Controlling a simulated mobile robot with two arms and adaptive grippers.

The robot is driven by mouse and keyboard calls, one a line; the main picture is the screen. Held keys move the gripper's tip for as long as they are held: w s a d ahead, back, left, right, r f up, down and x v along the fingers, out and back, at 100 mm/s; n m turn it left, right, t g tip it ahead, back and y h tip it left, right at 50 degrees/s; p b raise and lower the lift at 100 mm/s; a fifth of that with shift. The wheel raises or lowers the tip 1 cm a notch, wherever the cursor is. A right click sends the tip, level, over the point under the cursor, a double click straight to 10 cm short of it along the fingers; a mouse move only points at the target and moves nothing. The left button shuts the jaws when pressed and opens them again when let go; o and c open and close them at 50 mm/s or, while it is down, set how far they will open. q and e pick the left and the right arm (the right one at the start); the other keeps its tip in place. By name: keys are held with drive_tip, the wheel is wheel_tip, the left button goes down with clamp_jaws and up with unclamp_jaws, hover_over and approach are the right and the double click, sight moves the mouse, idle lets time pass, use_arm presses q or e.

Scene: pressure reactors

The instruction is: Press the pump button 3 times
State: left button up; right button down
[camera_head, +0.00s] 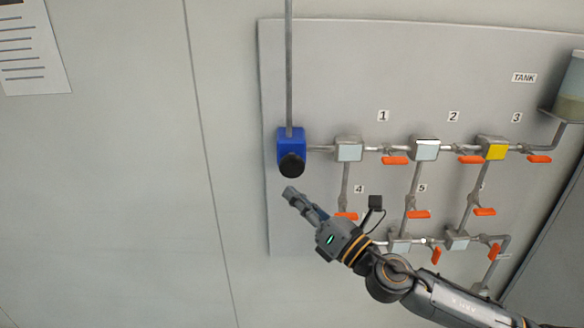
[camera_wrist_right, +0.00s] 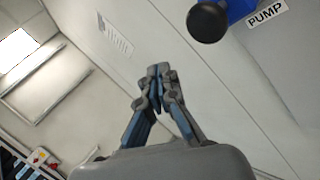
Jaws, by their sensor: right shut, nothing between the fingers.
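The pump is a blue box (camera_head: 291,146) on the wall panel, with a round black button (camera_head: 291,164) on its front. The black button (camera_wrist_right: 207,22) also shows at the top of the right wrist view, with part of the blue box (camera_wrist_right: 240,9) and a PUMP label (camera_wrist_right: 267,13) beside it. My right gripper (camera_head: 290,193) is shut and empty, just below the button in the head view and apart from it. In the right wrist view its closed fingertips (camera_wrist_right: 158,72) are below and left of the button. My left gripper is not in view.
The grey panel (camera_head: 320,60) carries pipes, several orange valve handles (camera_head: 395,161), square reactor blocks (camera_head: 349,150) and a tank (camera_head: 571,95) at the right. My right arm passes in front of the lower pipes. The wall left of the panel is bare except for a paper sheet (camera_head: 32,45).

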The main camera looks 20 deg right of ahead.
drive_tip(key=s+n, duration=0.1)
drive_tip(key=n, duration=0.6)
drive_tip(key=s+n+p, duration=0.1)
drive_tip(key=n, duration=0.3)
drive_tip(key=shift+s+a+r+t, duration=0.1)
drive_tip(key=shift+s+a+t, duration=0.15)
drive_tip(key=shift+s+t, duration=0.05)
drive_tip(key=shift+w, duration=0.1)
drive_tip(key=b, duration=0.2)
approach(282, 165)
drive_tip(key=shift+a+x, duration=0.15)
drive_tip(key=shift+x, duration=1.05)
drive_tip(key=shift+a+x, duration=0.15)
drive_tip(key=shift+x, duration=1.05)
drive_tip(key=shift+w+d, duration=0.15)
drive_tip(key=shift+w, duration=0.1)
